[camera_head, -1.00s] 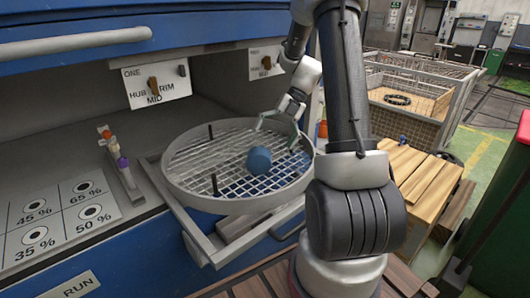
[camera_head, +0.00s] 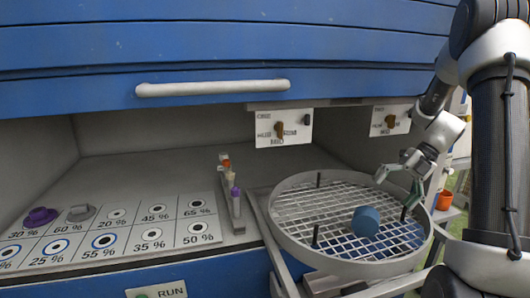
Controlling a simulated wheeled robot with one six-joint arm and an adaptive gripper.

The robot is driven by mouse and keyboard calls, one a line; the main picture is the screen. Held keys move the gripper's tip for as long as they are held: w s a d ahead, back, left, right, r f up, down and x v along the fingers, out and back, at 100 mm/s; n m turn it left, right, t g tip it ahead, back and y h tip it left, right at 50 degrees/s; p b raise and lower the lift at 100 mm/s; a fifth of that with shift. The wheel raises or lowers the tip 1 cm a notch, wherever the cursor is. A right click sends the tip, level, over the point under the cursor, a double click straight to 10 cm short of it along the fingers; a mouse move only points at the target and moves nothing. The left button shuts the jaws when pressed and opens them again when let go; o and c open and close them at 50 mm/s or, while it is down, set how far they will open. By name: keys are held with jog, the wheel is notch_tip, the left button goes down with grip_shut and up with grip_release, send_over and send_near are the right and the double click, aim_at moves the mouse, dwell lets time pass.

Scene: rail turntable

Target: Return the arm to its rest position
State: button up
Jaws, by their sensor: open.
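My gripper (camera_head: 398,186) is at the right of the camera view, with its fingers spread and nothing between them. It is above the back right of a round grey turntable (camera_head: 362,269) with a wire-mesh floor. A blue cylinder (camera_head: 366,221) lies on the mesh, below and left of the fingers and apart from them. My arm comes down from the upper right, and its lower part fills the right edge.
A blue cabinet with a white handle (camera_head: 212,88) hangs above. A percentage board (camera_head: 120,233) bears a purple knob (camera_head: 40,217) and a grey piece (camera_head: 81,213). A narrow rack (camera_head: 233,205) stands beside the turntable. A RUN plate (camera_head: 157,291) is in front.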

jog(key=s+r+n+g+h, duration=0.15)
jog(key=s+n, duration=0.35)
jog(key=n, duration=0.6)
jog(key=s+n+t+h, duration=0.15)
jog(key=s+n, duration=0.25)
jog(key=n, duration=0.7)
jog(key=s+a+r+n+t+h, duration=0.2)
jog(key=s+a+r+n, duration=0.1)
jog(key=s+r+n, duration=0.3)
jog(key=s+a+r+n+t+h, duration=0.2)
jog(key=s+r+n, duration=0.4)
jog(key=n, duration=0.5)
jog(key=shift+s+a+r+t, duration=0.3)
jog(key=shift+s+a+t, duration=0.2)
jog(key=shift+s+a, duration=0.6)
jog(key=shift+c, duration=0.6)
